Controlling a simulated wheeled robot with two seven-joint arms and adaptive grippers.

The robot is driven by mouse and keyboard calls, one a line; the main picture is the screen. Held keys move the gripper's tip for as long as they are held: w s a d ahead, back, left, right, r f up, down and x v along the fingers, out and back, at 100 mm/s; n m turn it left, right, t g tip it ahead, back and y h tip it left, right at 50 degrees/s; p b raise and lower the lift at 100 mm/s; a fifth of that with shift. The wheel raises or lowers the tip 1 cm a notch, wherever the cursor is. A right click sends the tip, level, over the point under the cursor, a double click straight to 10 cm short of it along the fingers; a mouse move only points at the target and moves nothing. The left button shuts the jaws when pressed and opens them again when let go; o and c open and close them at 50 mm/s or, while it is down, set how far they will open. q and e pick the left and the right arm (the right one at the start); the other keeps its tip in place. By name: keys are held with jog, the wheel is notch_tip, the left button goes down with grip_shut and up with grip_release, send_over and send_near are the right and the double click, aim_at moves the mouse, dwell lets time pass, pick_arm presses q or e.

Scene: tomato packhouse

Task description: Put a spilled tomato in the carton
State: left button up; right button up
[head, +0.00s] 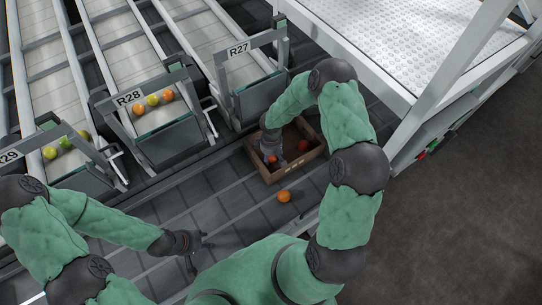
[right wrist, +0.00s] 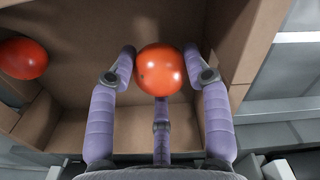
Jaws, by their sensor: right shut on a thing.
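The brown carton (head: 263,172) stands on the grey roller deck in the head view. My right gripper (head: 270,156) reaches down into it from above. In the right wrist view my right gripper (right wrist: 160,75) is shut on a red-orange tomato (right wrist: 160,68), with the carton walls (right wrist: 75,20) around it. Another red tomato (right wrist: 22,58) lies in the carton to the left; red also shows inside the carton in the head view (head: 303,145). An orange tomato (head: 284,196) lies on the deck just in front of the carton. My left gripper (head: 198,252) is empty, its fingers spread, over the deck.
Sloping lanes end in bins labelled R27 (head: 238,49), R28 (head: 129,97) and R29 at the back left. R28 holds orange and green tomatoes (head: 153,99); R29 holds greenish ones (head: 65,143). A white railed frame (head: 420,100) stands right of the carton. The deck left of the carton is clear.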

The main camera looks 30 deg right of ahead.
pick_arm(q)
jog(key=shift+f+b, duration=0.45)
jog(key=shift+f, duration=0.05)
pick_arm(e)
jog(key=shift+f, duration=0.5)
jog(key=o, duration=0.9)
jog(key=shift+c, duration=0.5)
jog(key=shift+c, duration=1.2)
pick_arm(q)
jog(key=shift+r, duration=0.1)
pick_arm(e)
jog(key=shift+r, duration=0.1)
pick_arm(q)
jog(key=shift+r+p, duration=2.3)
jog(key=shift+p, duration=0.1)
pick_arm(e)
jog(key=shift+r, duration=3.45)
